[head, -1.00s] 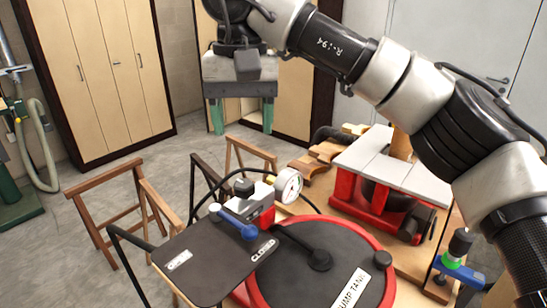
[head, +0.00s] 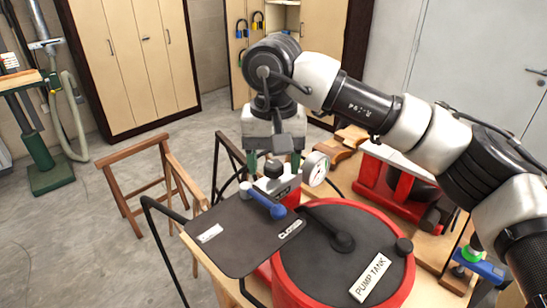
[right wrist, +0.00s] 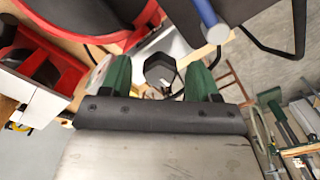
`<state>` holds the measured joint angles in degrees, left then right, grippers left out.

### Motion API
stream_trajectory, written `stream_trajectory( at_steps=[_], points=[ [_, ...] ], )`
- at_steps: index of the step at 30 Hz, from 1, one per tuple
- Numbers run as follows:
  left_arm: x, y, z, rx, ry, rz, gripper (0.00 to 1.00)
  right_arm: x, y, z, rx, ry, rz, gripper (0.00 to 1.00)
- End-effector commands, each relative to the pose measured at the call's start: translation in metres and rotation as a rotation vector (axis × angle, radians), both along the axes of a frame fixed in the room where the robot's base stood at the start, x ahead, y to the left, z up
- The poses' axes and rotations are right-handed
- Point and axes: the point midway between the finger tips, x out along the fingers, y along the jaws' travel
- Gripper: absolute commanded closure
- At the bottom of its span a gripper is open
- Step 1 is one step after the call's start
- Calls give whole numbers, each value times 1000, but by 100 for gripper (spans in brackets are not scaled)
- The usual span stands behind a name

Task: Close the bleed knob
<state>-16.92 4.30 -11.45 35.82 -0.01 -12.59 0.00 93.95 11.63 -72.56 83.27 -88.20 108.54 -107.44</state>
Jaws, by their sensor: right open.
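A black knob (head: 274,170), which I take to be the bleed knob, stands on a red and silver valve body beside a round white gauge (head: 316,169). My right gripper (head: 274,158) points down at the knob with its green fingers apart, one on each side in this view. In the right wrist view the black knob (right wrist: 160,70) appears between the open fingers (right wrist: 159,78). I cannot tell whether either finger touches it. A blue lever (head: 265,201) lies beside the valve over a dark plate, near its CLOSED label. My left gripper is not in view.
The dark plate (head: 235,240) and the red-rimmed pump tank (head: 400,285) are close below my right gripper. A red machine (head: 378,185) stands at the right. A blue-handled fitting (head: 488,270) is at the lower right. A wooden sawhorse (head: 135,158) stands left on open floor.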

Motion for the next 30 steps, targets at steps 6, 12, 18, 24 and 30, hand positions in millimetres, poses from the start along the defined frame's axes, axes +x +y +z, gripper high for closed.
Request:
stream_trajectory(
  at_steps=[6,12,18,24,30],
  points=[
    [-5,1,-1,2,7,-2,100,0,0,0,0,1,0,54],
    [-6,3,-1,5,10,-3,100,0,0,0,0,1,0,85],
    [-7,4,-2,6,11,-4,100,0,0,0,0,1,-8,88],
    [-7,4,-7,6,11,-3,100,0,0,-1,0,1,-68,88],
    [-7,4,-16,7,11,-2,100,0,0,-2,0,-1,-200,88]
  ],
)
